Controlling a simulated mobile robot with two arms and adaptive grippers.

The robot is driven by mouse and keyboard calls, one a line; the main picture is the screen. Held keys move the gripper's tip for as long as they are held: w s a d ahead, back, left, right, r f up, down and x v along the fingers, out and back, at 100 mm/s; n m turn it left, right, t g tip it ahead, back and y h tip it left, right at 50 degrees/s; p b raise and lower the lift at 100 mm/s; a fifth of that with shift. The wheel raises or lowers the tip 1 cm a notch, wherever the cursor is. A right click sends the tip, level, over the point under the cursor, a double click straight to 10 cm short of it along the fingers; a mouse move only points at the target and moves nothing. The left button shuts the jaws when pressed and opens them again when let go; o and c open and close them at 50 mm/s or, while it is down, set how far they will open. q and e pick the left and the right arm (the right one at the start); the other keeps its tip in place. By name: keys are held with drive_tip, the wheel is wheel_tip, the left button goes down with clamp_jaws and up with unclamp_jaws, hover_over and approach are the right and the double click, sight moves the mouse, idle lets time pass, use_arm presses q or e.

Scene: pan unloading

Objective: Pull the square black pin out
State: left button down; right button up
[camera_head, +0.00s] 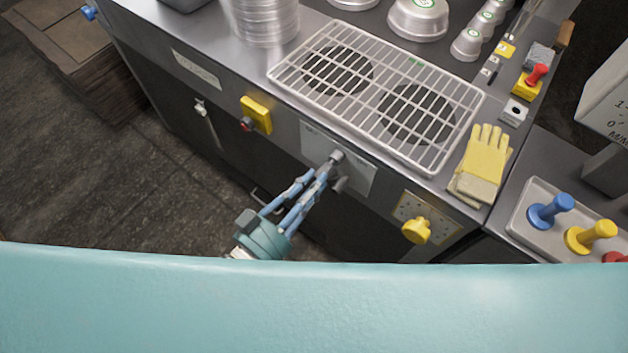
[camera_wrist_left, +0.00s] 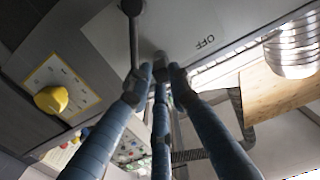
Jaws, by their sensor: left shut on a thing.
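My left gripper (camera_head: 318,176) reaches up to a light plate on the dark cabinet front. It is shut on a dark grey lever (camera_head: 337,157) that sticks out of this plate. In the left wrist view the lever's rod (camera_wrist_left: 134,38) runs down to the closed blue fingers (camera_wrist_left: 158,76), which hide its lower end. The word OFF is printed beside it. A small white block with a black centre (camera_head: 515,111) sits at the right of the counter, far from the gripper. I cannot clearly pick out a square black pin. My right gripper is not in view.
A wire rack (camera_head: 378,86) lies on the counter, with yellow gloves (camera_head: 482,165) to its right. A yellow knob (camera_head: 416,230) and a yellow switch box (camera_head: 257,114) stick out of the front. Blue and yellow pegs stand in a tray (camera_head: 520,222) at right.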

use_arm(q)
drive_tip(key=shift+s+a, duration=0.1)
drive_tip(key=shift+p+v, duration=0.6)
drive_tip(key=shift+v, duration=1.2)
wheel_tip(320, 180, up, 7)
drive_tip(key=p, duration=0.7)
idle(1.1)
